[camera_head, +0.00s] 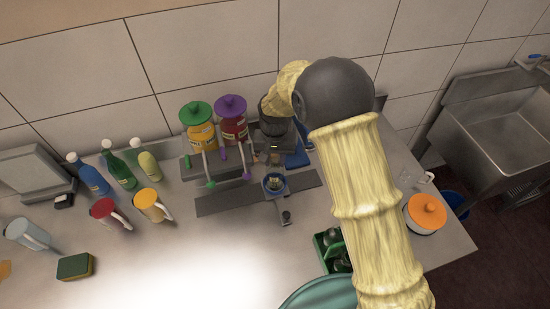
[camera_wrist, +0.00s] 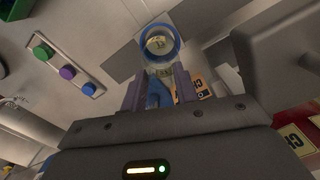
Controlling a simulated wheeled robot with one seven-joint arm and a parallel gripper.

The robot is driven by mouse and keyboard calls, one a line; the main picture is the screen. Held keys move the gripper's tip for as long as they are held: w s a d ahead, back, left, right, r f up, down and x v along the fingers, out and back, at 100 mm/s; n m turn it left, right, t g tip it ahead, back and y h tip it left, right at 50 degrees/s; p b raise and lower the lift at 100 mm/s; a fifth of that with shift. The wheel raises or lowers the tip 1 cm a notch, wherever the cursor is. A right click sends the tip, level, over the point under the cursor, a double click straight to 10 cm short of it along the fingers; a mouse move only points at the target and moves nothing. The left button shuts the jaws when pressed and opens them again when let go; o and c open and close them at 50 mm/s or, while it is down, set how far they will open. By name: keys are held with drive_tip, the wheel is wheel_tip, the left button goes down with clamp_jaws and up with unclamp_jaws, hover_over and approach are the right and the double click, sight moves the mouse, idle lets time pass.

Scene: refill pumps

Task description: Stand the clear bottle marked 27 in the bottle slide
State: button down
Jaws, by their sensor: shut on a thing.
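My gripper (camera_head: 274,165) is shut on what appears to be the clear bottle (camera_head: 274,184), above the dark grey bottle slide (camera_head: 218,200). In the wrist view, the clear bottle (camera_wrist: 159,43) shows inside a blue ring, just beyond the fingertips of my gripper (camera_wrist: 159,88). A pale and blue patch shows between the two fingers. I cannot read the mark 27, and I cannot tell whether the blue ring belongs to the bottle or the slide, or whether the bottle's base rests on anything.
Yellow (camera_head: 201,137) and red (camera_head: 233,129) pump jars stand behind the slide at left. Several bottles and mugs stand farther left. A green caddy (camera_head: 330,240) and a teal bowl (camera_head: 325,292) are at the front right. The counter's middle front is clear.

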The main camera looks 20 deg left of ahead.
drive_tip(key=shift+f+b, duration=0.35)
drive_tip(key=shift+f, duration=0.25)
idle(0.7)
drive_tip(key=c, duration=1)
unclamp_jaws()
wheel_tip(320, 180, up, 9)
drive_tip(key=p, duration=0.6)
